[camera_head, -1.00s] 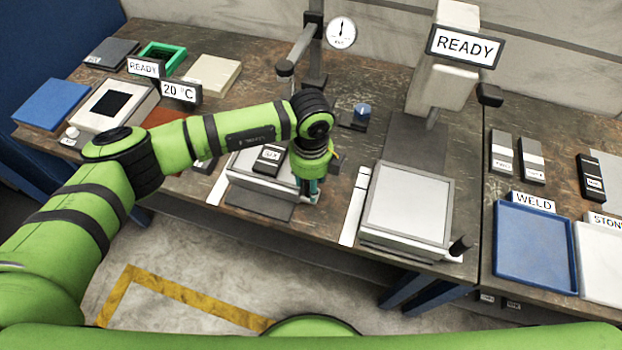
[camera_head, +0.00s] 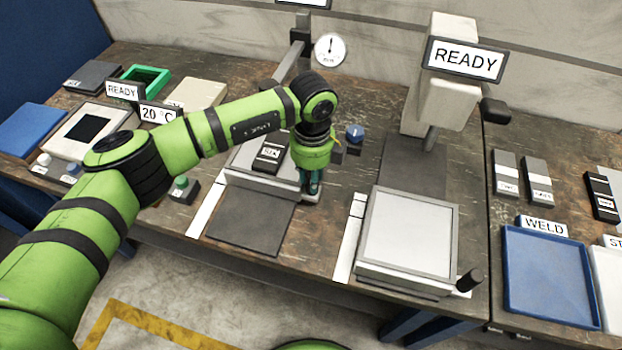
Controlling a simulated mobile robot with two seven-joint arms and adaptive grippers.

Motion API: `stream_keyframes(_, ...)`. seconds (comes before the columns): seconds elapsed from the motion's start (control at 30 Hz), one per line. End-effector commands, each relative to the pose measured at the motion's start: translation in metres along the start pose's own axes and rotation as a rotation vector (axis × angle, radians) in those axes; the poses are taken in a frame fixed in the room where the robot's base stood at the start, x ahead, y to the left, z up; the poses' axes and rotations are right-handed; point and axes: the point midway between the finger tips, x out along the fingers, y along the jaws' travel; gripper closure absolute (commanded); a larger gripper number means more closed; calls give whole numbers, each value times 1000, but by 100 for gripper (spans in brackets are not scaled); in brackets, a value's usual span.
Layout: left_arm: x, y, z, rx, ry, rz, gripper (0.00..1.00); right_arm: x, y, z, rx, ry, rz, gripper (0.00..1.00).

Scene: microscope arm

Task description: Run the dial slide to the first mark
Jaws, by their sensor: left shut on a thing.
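The dial slide (camera_head: 240,180) is a pale grey plate on a dark bed (camera_head: 250,225). A black labelled block (camera_head: 270,153) lies on it. A white strip (camera_head: 207,208) runs along the bed's left side. The round dial (camera_head: 330,50) hangs from a stand behind the slide, its face towards me. My left gripper (camera_head: 313,190) points down at the slide's front right corner and is shut on its handle, which the fingers mostly hide. The bare bed shows in front of the slide. My right gripper is not in view.
A second pale plate (camera_head: 410,232) with a dark knob (camera_head: 469,280) stands to the right, below a machine with a READY sign (camera_head: 464,59). A blue tray (camera_head: 548,275) lies further right. A green button (camera_head: 181,182) stands left of the slide.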

Motion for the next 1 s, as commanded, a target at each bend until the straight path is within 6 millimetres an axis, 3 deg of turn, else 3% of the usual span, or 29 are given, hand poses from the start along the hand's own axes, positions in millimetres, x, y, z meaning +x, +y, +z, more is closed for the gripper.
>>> stream_keyframes(0.07,0,0,-3,4,6,0,100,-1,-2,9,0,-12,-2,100)
stream_keyframes(0.1,0,0,-3,4,6,0,69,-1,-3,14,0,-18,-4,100)
stream_keyframes(0.17,0,0,-3,4,6,0,50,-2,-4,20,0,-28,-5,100)
stream_keyframes(0.37,0,0,-2,3,4,0,50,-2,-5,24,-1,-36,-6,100)
stream_keyframes(0.57,-5,0,-1,2,2,-1,50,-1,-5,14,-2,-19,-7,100)
stream_keyframes(0.67,-18,-1,0,1,0,-2,50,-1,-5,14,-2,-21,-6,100)
stream_keyframes(1.0,-88,-1,-1,3,1,-2,50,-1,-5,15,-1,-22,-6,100)
